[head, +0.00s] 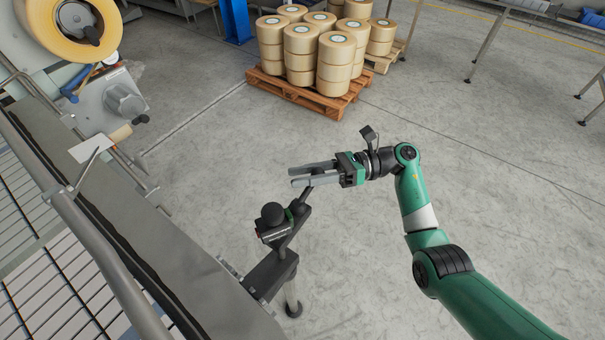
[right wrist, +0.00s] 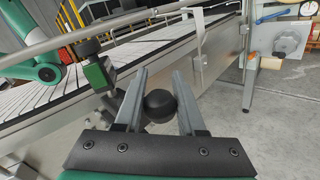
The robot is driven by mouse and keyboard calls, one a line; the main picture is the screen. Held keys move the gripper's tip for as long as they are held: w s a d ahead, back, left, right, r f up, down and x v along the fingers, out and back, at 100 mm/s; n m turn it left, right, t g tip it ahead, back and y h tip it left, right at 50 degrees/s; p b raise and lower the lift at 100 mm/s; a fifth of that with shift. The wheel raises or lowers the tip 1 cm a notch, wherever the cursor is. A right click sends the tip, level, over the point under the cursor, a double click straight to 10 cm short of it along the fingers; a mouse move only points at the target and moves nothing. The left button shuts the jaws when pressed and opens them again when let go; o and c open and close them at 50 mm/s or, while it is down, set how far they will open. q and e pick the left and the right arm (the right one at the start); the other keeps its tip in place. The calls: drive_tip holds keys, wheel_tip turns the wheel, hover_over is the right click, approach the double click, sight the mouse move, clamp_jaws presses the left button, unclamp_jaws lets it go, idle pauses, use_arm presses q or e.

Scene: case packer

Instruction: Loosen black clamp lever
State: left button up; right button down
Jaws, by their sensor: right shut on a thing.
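My right gripper (head: 310,176) reaches in from the right, with its two grey fingers pointing left over a dark clamp bracket (head: 275,272) beside the conveyor. In the right wrist view, the fingers of this gripper (right wrist: 160,95) sit on both sides of the round black ball end of the clamp lever (right wrist: 160,103), shut on it. In the head view the fingers mostly cover this ball. A second black round knob (head: 272,212) stands left of the fingers, and it also shows in the right wrist view (right wrist: 88,48), above a green block (right wrist: 97,73). My left gripper is not in view.
The conveyor's grey side rail (head: 200,262) runs diagonally along the left. A tape roll (head: 70,30) and a grey knob (head: 125,102) are at upper left. A wooden pallet (head: 300,95) with stacked rolls stands at the back. The floor right of the bracket is clear.

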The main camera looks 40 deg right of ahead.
drive_tip(key=c, duration=0.5)
unclamp_jaws()
drive_tip(key=shift+f, duration=0.35)
drive_tip(key=shift+c, duration=0.2)
drive_tip(key=shift+o, duration=0.3)
drive_tip(key=shift+a, duration=0.1)
drive_tip(key=shift+r, duration=0.15)
drive_tip(key=b+v, duration=0.1)
drive_tip(key=v, duration=0.6)
drive_tip(key=shift+s+d, duration=0.2)
